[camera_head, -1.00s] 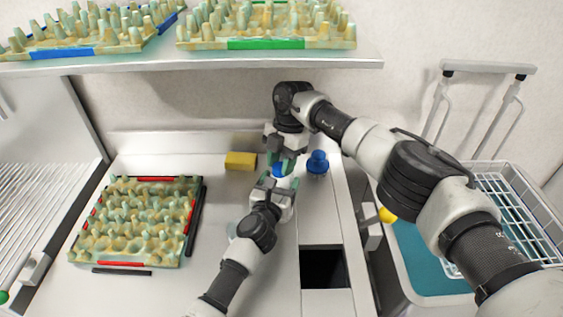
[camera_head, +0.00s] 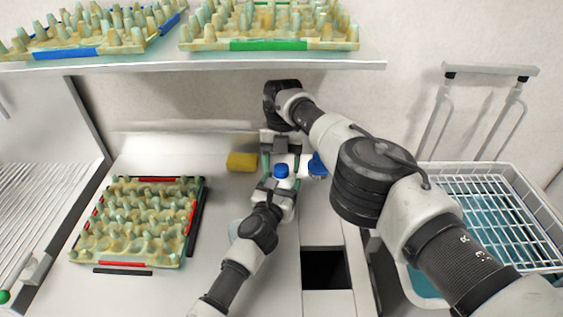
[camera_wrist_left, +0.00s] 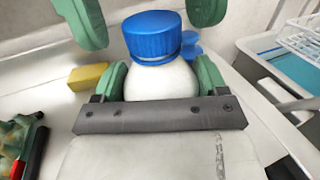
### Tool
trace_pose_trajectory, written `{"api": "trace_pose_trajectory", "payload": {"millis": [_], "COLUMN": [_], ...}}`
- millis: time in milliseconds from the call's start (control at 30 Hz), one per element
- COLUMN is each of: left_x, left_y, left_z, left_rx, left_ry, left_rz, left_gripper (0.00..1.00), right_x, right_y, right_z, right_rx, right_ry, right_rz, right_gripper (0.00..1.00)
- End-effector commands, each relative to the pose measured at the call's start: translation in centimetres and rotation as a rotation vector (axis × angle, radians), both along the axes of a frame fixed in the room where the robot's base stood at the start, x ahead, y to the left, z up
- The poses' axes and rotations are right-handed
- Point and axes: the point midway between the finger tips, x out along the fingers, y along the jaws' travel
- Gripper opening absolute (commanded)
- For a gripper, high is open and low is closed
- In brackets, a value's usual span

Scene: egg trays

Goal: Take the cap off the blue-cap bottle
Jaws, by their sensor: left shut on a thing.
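The bottle (camera_wrist_left: 160,82) is white and rounded at the top, with a ribbed blue cap (camera_wrist_left: 152,36) seated on its neck. The cap also shows in the head view (camera_head: 281,170). My left gripper (camera_head: 274,188) is shut on the bottle below the cap, with green fingers on either side in the left wrist view. My right gripper (camera_head: 281,163) comes from the back, just beyond the cap. Its two green fingers are spread apart, one to each side, and do not touch the cap. The lower bottle is hidden by my left gripper.
A yellow block (camera_head: 241,162) lies on the counter behind left. A blue object (camera_head: 317,168) stands close to the right gripper. An egg tray (camera_head: 131,228) is at left, a dark square opening (camera_head: 325,268) at front right. A shelf (camera_head: 240,63) holds more trays above.

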Motion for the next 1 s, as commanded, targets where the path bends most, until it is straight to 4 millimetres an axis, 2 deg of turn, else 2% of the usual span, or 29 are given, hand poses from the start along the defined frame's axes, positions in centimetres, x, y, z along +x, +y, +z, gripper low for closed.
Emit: {"api": "trace_pose_trajectory", "payload": {"millis": [233,500,600,833,867,1000], "left_x": [0.0,0.0,0.0,0.0,0.0,0.0], "left_y": [0.0,0.0,0.0,0.0,0.0,0.0], "left_z": [0.0,0.0,0.0,0.0,0.0,0.0], "left_rx": [-0.001,-0.001,-0.001,-0.001,-0.001,0.0], "left_ry": [0.001,0.001,0.001,0.001,0.001,0.001], "left_rz": [0.0,0.0,0.0,0.0,0.001,0.001], "left_gripper": [0.07,0.07,0.07,0.07,0.74,0.96], "right_x": [0.0,0.0,0.0,0.0,0.0,0.0], "right_y": [0.0,0.0,0.0,0.0,0.0,0.0], "right_z": [0.2,3.7,4.3,4.5,4.5,4.5], "right_rx": [0.001,0.001,0.0,-0.001,-0.001,0.0], "right_ry": [0.0,-0.002,-0.001,0.0,0.0,0.0], "right_rz": [0.0,0.0,-0.002,-0.002,-0.002,-0.001], "right_gripper": [0.63,0.63,0.63,0.63,0.63,0.63]}}
